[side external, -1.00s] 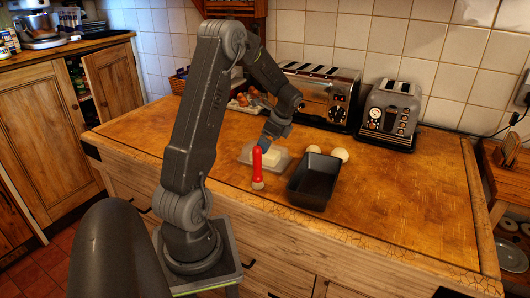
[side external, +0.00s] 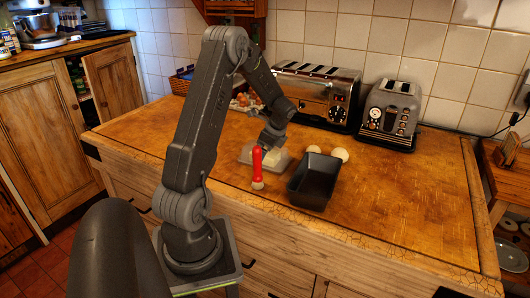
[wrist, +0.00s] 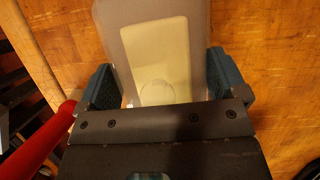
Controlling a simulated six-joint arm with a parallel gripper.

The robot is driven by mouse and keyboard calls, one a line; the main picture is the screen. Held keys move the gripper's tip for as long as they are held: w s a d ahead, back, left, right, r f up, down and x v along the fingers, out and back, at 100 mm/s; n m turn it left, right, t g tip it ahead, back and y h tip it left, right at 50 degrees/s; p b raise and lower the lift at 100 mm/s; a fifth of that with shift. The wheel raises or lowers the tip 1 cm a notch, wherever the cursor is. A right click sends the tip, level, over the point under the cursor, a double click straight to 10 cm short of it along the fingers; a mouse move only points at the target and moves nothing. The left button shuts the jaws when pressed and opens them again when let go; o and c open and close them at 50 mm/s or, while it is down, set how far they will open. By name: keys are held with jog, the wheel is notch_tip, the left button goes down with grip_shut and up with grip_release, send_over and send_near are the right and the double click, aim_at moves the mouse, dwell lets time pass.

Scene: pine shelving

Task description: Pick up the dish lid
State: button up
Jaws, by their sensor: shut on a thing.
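The butter dish (side external: 283,164) sits on the wooden counter, with a pale yellow block showing in it. The dish lid (wrist: 112,28) looks clear and greyish in the wrist view, with a faint round knob over the block. My gripper (side external: 268,148) is down at the dish in the side view. In the wrist view my gripper (wrist: 164,82) has one blue finger on each side of the lid and is shut on it. The lid's near end is hidden under the gripper body. I cannot tell whether the lid is clear of the dish.
A red-handled brush (side external: 257,165) stands close in front of the dish; its handle (wrist: 38,143) is left of my gripper. A black loaf tin (side external: 313,183) is to the right, with pale round items (side external: 340,154) behind it. Two toasters (side external: 390,113) line the wall. The right counter is clear.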

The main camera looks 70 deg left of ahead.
notch_tip(320, 180, up, 9)
jog(key=shift+a+r, duration=0.2)
jog(key=shift+r, duration=0.1)
jog(key=a+r+m+t+y, duration=0.1)
jog(key=a+m+t+y, duration=0.15)
jog(key=a+m, duration=0.85)
jog(key=shift+n+t+h, duration=0.35)
jog(key=shift+n+h, duration=0.1)
jog(key=shift+n, duration=0.25)
jog(key=w+f, duration=0.2)
jog(key=w, duration=0.2)
jog(key=w+f, duration=0.2)
jog(key=w, duration=0.2)
jog(key=w+f, duration=0.2)
jog(key=w, duration=0.2)
jog(key=shift+a+f, duration=0.15)
jog(key=shift+f, duration=2.2)
jog(key=shift+f, duration=0.15)
